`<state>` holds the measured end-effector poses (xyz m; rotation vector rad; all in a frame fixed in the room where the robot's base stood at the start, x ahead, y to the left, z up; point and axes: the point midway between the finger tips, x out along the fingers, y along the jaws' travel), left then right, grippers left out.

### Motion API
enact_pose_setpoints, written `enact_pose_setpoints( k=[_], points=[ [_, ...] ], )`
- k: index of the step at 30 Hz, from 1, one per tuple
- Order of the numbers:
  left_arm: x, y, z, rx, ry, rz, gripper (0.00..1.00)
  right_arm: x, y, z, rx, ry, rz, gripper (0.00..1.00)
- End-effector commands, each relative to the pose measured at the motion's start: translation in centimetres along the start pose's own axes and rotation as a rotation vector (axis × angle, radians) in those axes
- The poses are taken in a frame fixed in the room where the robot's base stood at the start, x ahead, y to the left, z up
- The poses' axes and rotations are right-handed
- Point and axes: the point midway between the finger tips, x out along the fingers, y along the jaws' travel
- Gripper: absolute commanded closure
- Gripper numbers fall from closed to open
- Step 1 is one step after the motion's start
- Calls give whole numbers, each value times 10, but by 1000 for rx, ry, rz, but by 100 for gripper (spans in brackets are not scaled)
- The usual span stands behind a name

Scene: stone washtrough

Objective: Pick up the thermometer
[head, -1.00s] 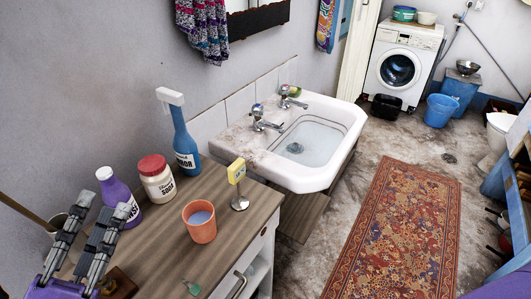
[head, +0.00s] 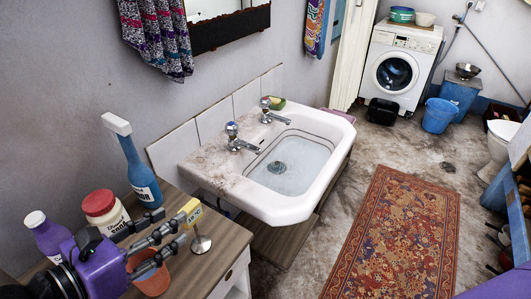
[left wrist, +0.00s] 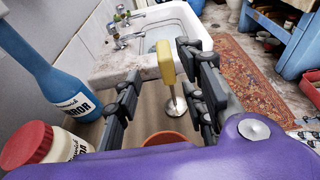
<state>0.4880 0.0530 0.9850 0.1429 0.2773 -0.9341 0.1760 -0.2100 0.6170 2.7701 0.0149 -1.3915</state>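The thermometer (head: 192,212) is a small yellow block on a thin metal stem with a round base. It stands upright on the wooden counter (head: 231,243), near its front edge. My left gripper (head: 172,229) is open and empty, with its fingertips just left of the thermometer in the head view. In the left wrist view, the yellow head (left wrist: 166,62) and stem show between the two spread fingers (left wrist: 165,92), beyond the palm. I cannot tell whether a finger touches it.
An orange cup (head: 151,279) stands under the left gripper, partly hidden. A blue spray bottle (head: 140,170), a red-lidded jar (head: 101,209) and a purple bottle (head: 46,236) stand behind it. A white sink (head: 290,207) with water adjoins the counter.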

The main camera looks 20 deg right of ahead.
Motion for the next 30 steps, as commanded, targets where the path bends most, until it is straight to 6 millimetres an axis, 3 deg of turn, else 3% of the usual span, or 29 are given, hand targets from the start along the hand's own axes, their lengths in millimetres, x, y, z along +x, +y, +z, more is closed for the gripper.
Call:
enact_pose_setpoints(
  k=[12,22,30],
  points=[
    [56,-8,7,-1,-3,-1,62,-6,-1,-10,7,13,-1,60],
    [64,-9,4,-1,0,-1,62,-6,0,-10,4,13,0,60],
    [64,-9,4,-1,0,-1,96,-6,1,-10,3,12,0,60]
  ],
)
